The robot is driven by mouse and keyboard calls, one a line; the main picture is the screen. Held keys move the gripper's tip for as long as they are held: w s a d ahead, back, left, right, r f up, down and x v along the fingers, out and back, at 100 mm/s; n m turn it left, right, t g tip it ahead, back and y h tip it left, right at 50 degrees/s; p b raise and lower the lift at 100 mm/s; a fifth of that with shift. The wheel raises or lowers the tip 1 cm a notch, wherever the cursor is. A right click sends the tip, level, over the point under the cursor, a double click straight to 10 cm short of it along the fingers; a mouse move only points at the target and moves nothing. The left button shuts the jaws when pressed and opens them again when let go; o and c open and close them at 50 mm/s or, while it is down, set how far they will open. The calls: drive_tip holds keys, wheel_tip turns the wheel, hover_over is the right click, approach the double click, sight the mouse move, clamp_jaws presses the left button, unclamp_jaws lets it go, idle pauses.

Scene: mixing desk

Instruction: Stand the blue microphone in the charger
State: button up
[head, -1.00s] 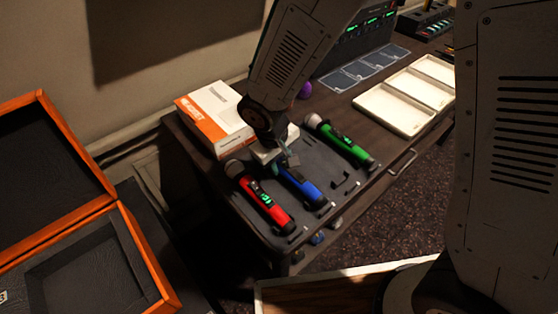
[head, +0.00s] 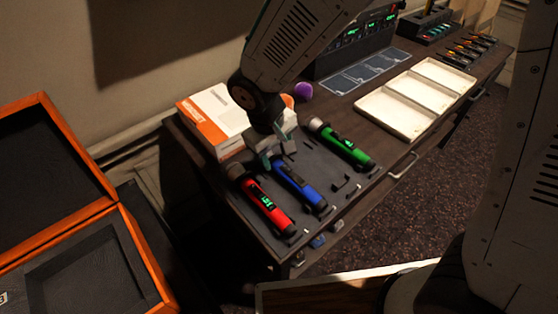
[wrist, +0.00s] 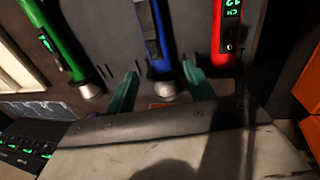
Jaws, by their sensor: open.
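The blue microphone (head: 300,188) lies on a dark tray (head: 345,205), between a red microphone (head: 265,205) and a green microphone (head: 343,145). My gripper (head: 276,155) is over its head end, which it partly hides. In the wrist view my open gripper (wrist: 158,78) has one green finger on each side of the blue microphone (wrist: 152,35), near its silvery head; I cannot tell whether they touch it. A black unit with slots and coloured lights (head: 428,25) stands at the far back right and may be the charger.
A white and orange box (head: 212,118) stands close behind my gripper. A purple ball (head: 303,91) is beside my arm. A white compartment tray (head: 415,95) sits to the right, and an open orange-edged case (head: 130,240) at lower left.

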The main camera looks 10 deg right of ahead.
wheel_tip(320, 180, up, 2)
drive_tip(key=shift+s+r, duration=0.1)
drive_tip(key=s+d+r+m, duration=0.2)
drive_tip(key=d+r, duration=0.5)
drive_tip(key=d, duration=0.1)
drive_tip(key=s+d+r+m+y, duration=0.1)
drive_tip(key=s+d+r+m, duration=0.1)
drive_tip(key=s+d+r, duration=0.3)
drive_tip(key=s+d+r+m, duration=0.3)
drive_tip(key=s+d+r, duration=0.1)
drive_tip(key=s+d, duration=0.5)
drive_tip(key=s, duration=0.2)
drive_tip(key=shift+s+r+y, duration=0.3)
drive_tip(key=shift+r+y, duration=0.1)
drive_tip(key=shift+o, duration=0.4)
